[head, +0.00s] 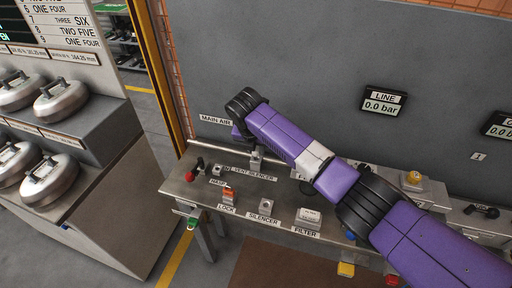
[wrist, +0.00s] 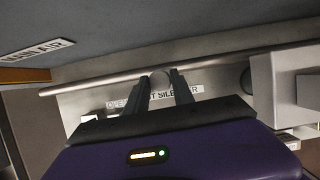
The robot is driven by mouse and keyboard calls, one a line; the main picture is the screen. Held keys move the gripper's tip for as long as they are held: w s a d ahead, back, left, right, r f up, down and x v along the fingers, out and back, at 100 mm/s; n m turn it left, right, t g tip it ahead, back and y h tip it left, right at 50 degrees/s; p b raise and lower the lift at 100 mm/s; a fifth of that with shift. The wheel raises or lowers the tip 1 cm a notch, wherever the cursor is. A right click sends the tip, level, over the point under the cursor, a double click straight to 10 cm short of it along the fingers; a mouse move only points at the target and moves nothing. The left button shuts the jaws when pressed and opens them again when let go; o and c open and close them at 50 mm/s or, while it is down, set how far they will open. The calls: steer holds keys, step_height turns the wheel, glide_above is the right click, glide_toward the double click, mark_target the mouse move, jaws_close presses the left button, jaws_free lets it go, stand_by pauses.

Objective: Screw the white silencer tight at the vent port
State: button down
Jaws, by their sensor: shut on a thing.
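A metal pipe (wrist: 95,84) runs across close by. The vent port itself is hidden, so I cannot tell how far the silencer sits in it. In the head view my arm covers most of the hand, and the label (head: 250,173) shows on the bench below it.
The bench (head: 240,208) carries a red-handled valve (head: 194,174), an orange lock piece (head: 229,195), a silencer holder (head: 265,205) and a filter block (head: 309,214). The grey panel behind has a line gauge (head: 383,102) reading 0.0 bar. A grey block (wrist: 278,85) stands right of my fingers.

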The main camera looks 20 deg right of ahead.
steer(key=shift+f+b, duration=0.4)
steer(key=shift+f, duration=0.65)
stand_by(0.4)
steer(key=c, duration=1)
jaws_free()
steer(key=v, duration=0.8)
steer(key=shift+d+f, duration=0.1)
